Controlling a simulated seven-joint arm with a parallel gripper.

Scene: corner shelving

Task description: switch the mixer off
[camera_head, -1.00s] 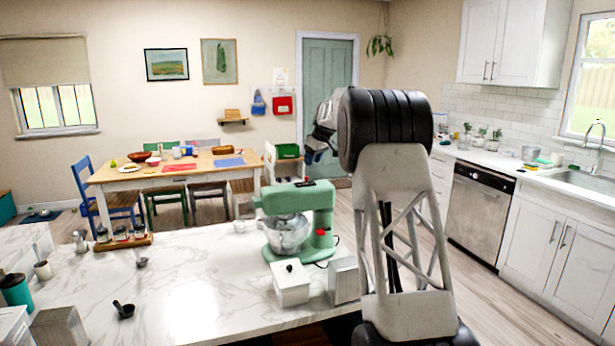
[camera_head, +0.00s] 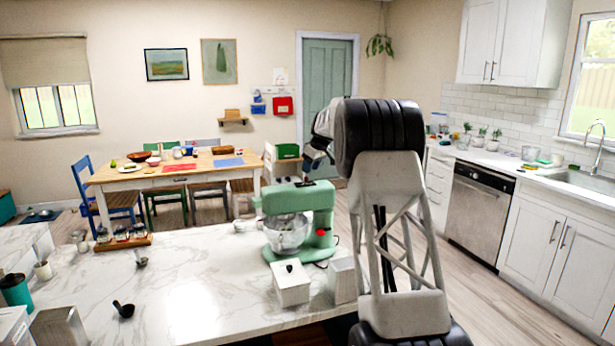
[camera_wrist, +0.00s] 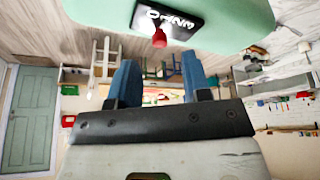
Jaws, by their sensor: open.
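The mixer (camera_head: 300,198) is pale green with a metal bowl (camera_head: 287,233), and stands on the marble counter. Its head fills the top of the wrist view (camera_wrist: 225,22), with a black plate (camera_wrist: 168,20) bearing white markings and a red lever or knob (camera_wrist: 158,40) at the plate's edge. Another red knob (camera_head: 320,232) is on the mixer's stand in the head view. My gripper (camera_wrist: 158,68) has two blue fingers, apart, with nothing held between them. The red lever lies just beyond the gap between the fingertips. In the head view my gripper (camera_head: 312,162) is just above the mixer's head.
A dark scoop (camera_head: 124,309) lies on the counter (camera_head: 190,285), whose middle is largely clear. A dining table (camera_head: 170,175) stands behind.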

